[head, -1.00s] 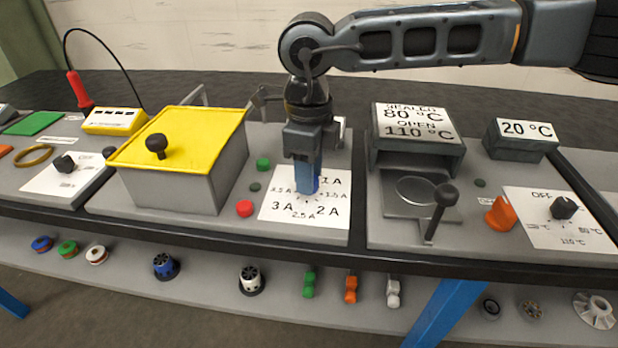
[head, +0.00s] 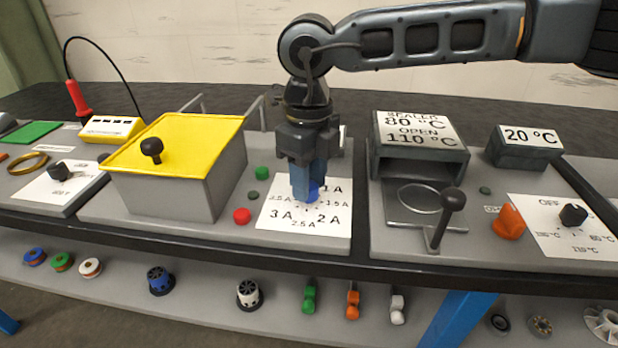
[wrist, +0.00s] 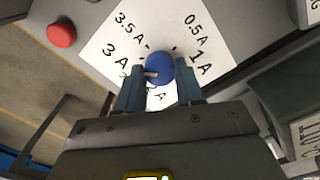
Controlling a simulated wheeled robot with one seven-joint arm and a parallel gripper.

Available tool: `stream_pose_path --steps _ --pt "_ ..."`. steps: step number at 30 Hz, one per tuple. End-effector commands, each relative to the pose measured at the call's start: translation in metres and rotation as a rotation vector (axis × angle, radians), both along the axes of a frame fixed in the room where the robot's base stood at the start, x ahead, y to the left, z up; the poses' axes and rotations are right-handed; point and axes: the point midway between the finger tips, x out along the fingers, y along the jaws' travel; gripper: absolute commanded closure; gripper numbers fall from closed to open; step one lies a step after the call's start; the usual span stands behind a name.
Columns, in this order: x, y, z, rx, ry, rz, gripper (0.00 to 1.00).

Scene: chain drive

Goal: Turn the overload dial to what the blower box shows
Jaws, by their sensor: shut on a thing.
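The overload dial is a blue round knob (head: 313,190) on a white plate marked in amps (head: 270,220), with 3 A, 2.5 A, 2 A, 1.5 A and 1 A readable in the head view. My gripper (head: 308,188) points down with its blue fingers around the knob. In the wrist view the fingers (wrist: 159,82) stand on both sides of the knob (wrist: 160,66), shut on it. A pale pointer mark (wrist: 151,73) on the knob faces lower left, roughly toward the 3 A side; the exact value is unclear. I cannot identify the blower box.
A grey box with a yellow lid (head: 175,140) and black knob stands left of the plate. Red (head: 242,216) and green (head: 262,173) buttons lie between them. A sealer station (head: 420,135) with a black lever (head: 452,200) stands to the right.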

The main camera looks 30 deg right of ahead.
Motion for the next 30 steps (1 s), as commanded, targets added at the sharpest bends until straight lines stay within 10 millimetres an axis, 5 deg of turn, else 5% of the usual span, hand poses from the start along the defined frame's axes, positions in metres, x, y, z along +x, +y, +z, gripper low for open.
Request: stream_pose_path --steps 3,4,11,20,30 --pt "0.001 0.0 0.001 0.001 -0.003 0.0 0.94" --pt "0.001 0.0 0.001 0.001 -0.003 0.001 0.61" --pt "0.0 0.0 0.0 0.001 -0.002 0.001 0.39" --pt "0.0 0.0 0.003 0.001 -0.002 0.001 0.37" --pt "0.001 0.0 0.051 -0.001 -0.004 0.001 0.37"
